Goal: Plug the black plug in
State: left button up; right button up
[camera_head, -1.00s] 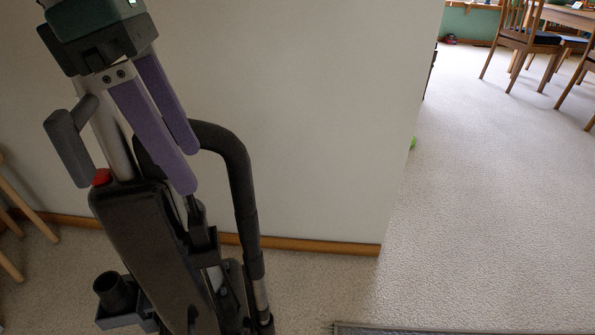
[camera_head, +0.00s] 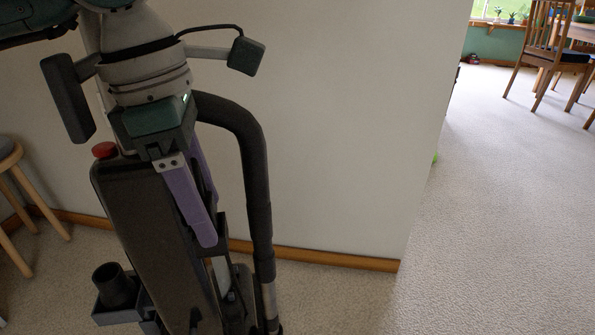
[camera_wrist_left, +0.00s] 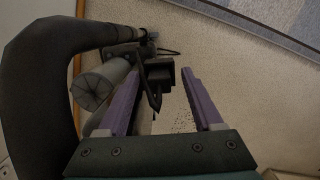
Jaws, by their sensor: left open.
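My left gripper (camera_head: 211,228) has purple fingers and points down along the front of a dark upright vacuum cleaner (camera_head: 150,230). In the left wrist view the fingers (camera_wrist_left: 160,75) are spread apart. A small black block (camera_wrist_left: 158,72) with thin dark parts shows between and beyond the fingertips, with no clear grip on it. I cannot tell whether this block is the black plug. My right gripper is not in view.
A thick black hose (camera_head: 257,180) arches to the right of the gripper. A plain wall (camera_head: 330,130) with a wooden baseboard (camera_head: 320,256) stands behind. A stool (camera_head: 22,190) is at the left. Open carpet (camera_head: 500,230) lies at the right, with chairs (camera_head: 545,50) beyond.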

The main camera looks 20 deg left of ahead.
pick_arm(q)
jog(key=shift+c, duration=0.2)
grip_shut()
dwell(0.3)
jog(key=shift+r, duration=0.1)
